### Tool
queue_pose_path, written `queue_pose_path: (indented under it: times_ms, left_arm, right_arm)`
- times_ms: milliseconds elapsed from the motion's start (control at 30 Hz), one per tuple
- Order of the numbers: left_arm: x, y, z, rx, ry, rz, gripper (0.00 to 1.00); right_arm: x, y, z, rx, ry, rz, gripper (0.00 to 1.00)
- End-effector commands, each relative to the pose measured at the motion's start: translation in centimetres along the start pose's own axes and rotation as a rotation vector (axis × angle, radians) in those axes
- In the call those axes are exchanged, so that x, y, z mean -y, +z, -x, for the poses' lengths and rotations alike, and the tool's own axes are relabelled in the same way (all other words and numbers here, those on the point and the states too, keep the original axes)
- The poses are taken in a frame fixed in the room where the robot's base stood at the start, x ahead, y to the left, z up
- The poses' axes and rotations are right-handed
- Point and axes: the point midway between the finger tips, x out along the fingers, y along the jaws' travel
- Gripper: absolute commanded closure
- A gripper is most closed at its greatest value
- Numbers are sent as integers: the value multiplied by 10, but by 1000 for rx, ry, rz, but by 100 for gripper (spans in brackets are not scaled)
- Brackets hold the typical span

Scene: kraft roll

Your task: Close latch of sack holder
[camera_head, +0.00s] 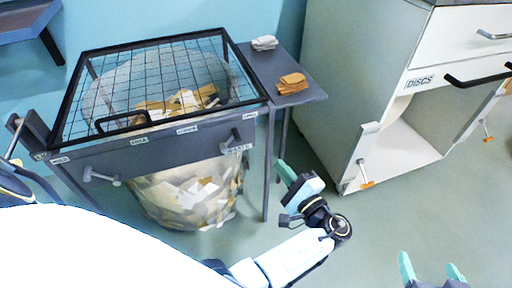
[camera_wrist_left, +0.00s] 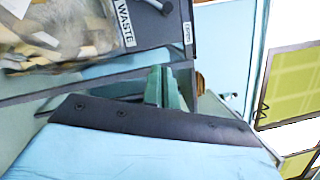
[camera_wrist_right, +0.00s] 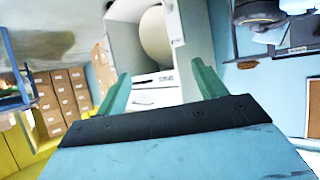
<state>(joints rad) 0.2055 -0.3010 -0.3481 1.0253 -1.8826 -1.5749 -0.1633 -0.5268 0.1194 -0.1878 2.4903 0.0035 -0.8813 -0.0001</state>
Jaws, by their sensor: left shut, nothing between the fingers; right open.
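The sack holder (camera_head: 140,150) is a dark grey frame with a black mesh lid (camera_head: 150,85) lying flat over a clear sack (camera_head: 190,195) of paper scraps. My right gripper (camera_head: 432,270) is open and empty at lower right.
A side shelf (camera_head: 305,95) on the holder's right carries a brown folded stack (camera_head: 292,83) and a grey one (camera_head: 264,43). A white cabinet (camera_head: 345,80) with an open lower bay stands at right. Floor between the holder and cabinet is clear except for my arm.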

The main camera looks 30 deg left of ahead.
Motion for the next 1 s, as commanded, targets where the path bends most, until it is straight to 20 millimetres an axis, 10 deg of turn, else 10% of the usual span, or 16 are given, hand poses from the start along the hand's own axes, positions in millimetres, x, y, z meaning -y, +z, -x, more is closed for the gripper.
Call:
queue_pose_path:
  times_ms: [533, 1000]
  left_arm:
    - [-2, 0, -100, 3, 0, 1, 100]
    - [-1, 38, -109, 0, 1, 0, 100]
  right_arm:
    - [10, -45, -1, -274, -24, -1, 30]
    - [5, -25, -2, -144, -12, 0, 30]
